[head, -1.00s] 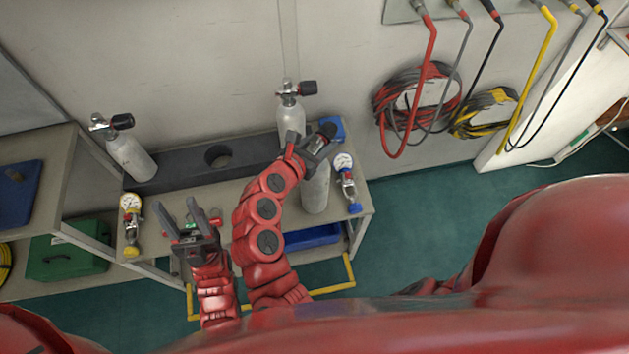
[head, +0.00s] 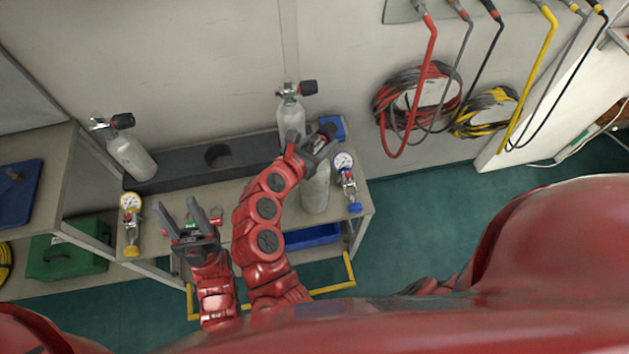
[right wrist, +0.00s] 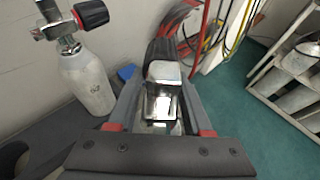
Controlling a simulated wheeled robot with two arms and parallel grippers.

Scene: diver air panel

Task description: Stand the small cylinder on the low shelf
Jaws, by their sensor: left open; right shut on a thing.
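My right gripper (head: 321,139) is shut on the top of a small grey cylinder (head: 316,190), which is upright at the right end of the bench. I cannot tell whether its base touches anything. In the right wrist view its shiny metal top (right wrist: 163,90) sits between the two fingers, and the body below is hidden. My left gripper (head: 178,212) is open and empty above the bench front. A lower shelf with a blue tray (head: 313,236) shows under the bench; I cannot tell whether this is the low shelf.
Valved cylinders stand at the left (head: 130,155) and just behind my right gripper (head: 291,115). A dark holder (head: 180,168) with an empty round hole lies between them. Gauge regulators (head: 130,222) (head: 346,182) flank the bench. In the right wrist view, a rack (right wrist: 285,75) holds grey cylinders.

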